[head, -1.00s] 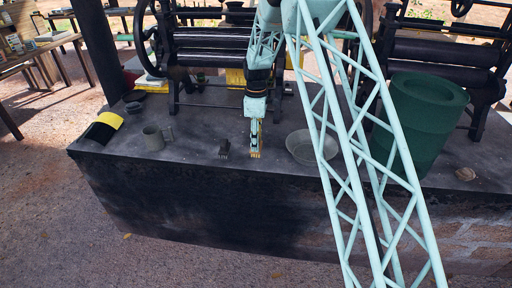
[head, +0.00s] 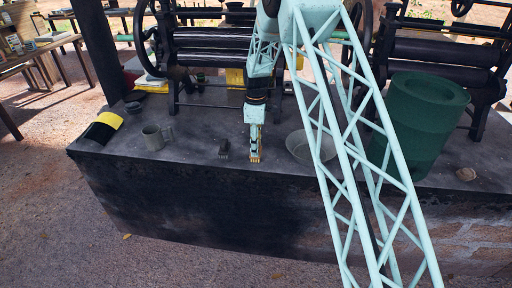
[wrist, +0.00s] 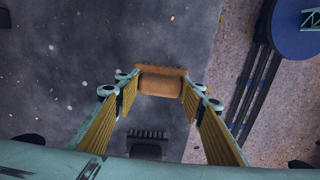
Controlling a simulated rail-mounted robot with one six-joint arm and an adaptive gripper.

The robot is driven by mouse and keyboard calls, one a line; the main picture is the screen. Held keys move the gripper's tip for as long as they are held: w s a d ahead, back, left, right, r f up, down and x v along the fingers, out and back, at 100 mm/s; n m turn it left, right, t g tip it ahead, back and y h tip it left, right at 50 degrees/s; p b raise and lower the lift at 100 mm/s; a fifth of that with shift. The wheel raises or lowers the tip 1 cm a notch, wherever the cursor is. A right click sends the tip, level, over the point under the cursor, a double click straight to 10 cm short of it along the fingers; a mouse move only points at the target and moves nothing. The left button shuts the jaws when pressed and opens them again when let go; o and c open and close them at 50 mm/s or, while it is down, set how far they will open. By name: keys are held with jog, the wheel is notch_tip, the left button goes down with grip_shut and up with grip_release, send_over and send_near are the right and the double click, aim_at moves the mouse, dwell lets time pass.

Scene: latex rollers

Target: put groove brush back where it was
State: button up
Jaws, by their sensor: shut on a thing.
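My gripper (head: 255,155) is over the front part of the dark bench top in the head view, pointing down. In the wrist view my gripper (wrist: 160,90) has its two yellow-padded fingers closed on a tan, wooden-looking block, which I take to be the groove brush (wrist: 160,82). Its tan end (head: 255,159) shows under the fingertips in the head view, at or just above the bench; I cannot tell if it touches. A small dark toothed brush (head: 224,149) lies on the bench just left of my gripper. It also shows in the wrist view (wrist: 147,143).
The bench top (head: 190,165) has its front edge close to my gripper. A grey mug (head: 153,138) and a yellow-black item (head: 103,127) stand left. A shallow grey bowl (head: 300,147) and a green bin (head: 425,120) stand right. Black roller machines (head: 215,55) stand behind.

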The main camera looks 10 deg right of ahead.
jog(key=shift+f, duration=0.15)
jog(key=o, duration=0.8)
jog(key=shift+o, duration=0.2)
notch_tip(320, 180, up, 12)
jog(key=p, duration=0.1)
jog(key=shift+r, duration=0.2)
jog(key=shift+r, duration=0.1)
dwell(0.8)
